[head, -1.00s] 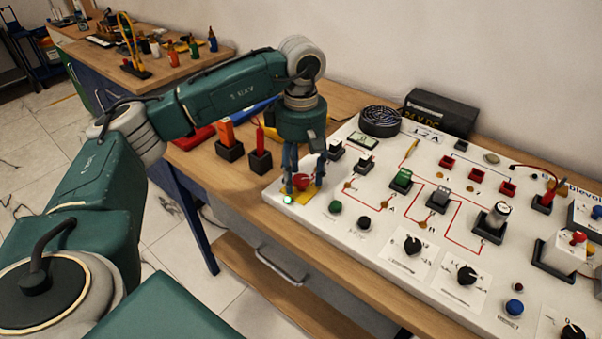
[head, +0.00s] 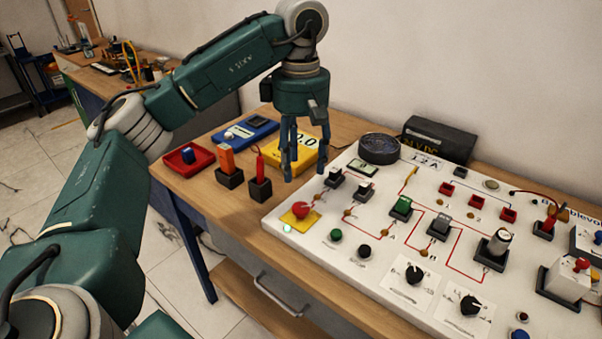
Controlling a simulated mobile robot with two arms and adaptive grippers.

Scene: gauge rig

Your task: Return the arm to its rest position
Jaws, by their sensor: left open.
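My left arm reaches in from the left over the workbench (head: 222,201). A green light (head: 287,228) glows beside the button. My right gripper is not in the view.
Left of the panel stand an orange block in a black holder (head: 228,165), a red probe in a holder (head: 260,180), a red tray (head: 187,160), a blue meter (head: 246,131) and a yellow meter (head: 284,155). A black power supply (head: 438,141) stands behind the panel.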

